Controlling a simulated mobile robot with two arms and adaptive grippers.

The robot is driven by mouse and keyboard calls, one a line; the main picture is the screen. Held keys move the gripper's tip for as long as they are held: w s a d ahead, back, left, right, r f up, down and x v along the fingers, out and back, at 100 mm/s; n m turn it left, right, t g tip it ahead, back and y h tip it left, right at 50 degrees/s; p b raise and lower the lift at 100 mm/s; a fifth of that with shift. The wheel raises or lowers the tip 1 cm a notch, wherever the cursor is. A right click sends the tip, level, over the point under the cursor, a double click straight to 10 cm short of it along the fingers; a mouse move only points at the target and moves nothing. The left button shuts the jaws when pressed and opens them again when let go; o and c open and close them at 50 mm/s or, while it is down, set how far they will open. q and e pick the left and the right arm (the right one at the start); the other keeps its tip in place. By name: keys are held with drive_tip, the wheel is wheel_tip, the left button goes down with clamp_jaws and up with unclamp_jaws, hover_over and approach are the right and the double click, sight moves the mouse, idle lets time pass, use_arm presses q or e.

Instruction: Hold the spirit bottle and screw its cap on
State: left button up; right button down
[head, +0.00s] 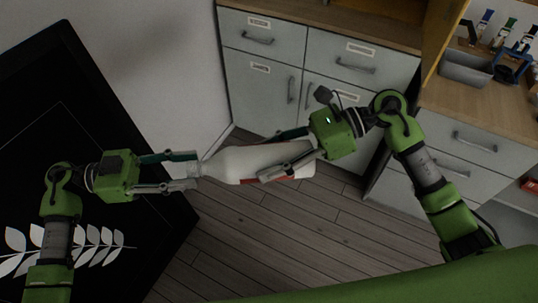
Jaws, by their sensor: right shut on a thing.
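The spirit bottle (235,163) is white with a reddish band low on its side. It is held in the air, lying nearly level, with its neck toward the left. My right gripper (268,158) is shut on the bottle's body near its base, one finger on each side. My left gripper (194,170) is open, its fingertips on either side of the bottle's neck end. I cannot make out the cap at the mouth; it may be hidden or too small to tell.
Grey cabinets (262,87) with drawers stand behind my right arm. A wooden worktop (450,97) at the right bears a metal tray (466,68) and several small tubes. A black panel with white leaves (60,140) is at the left. The wooden floor (255,240) below is clear.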

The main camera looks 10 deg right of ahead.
use_arm(q)
drive_tip(key=shift+d, duration=0.1)
clamp_jaws()
drive_tip(key=m, duration=3)
drive_tip(key=shift+w+f+m, duration=0.1)
drive_tip(key=shift+m, duration=0.3)
drive_tip(key=shift+o, duration=0.3)
unclamp_jaws()
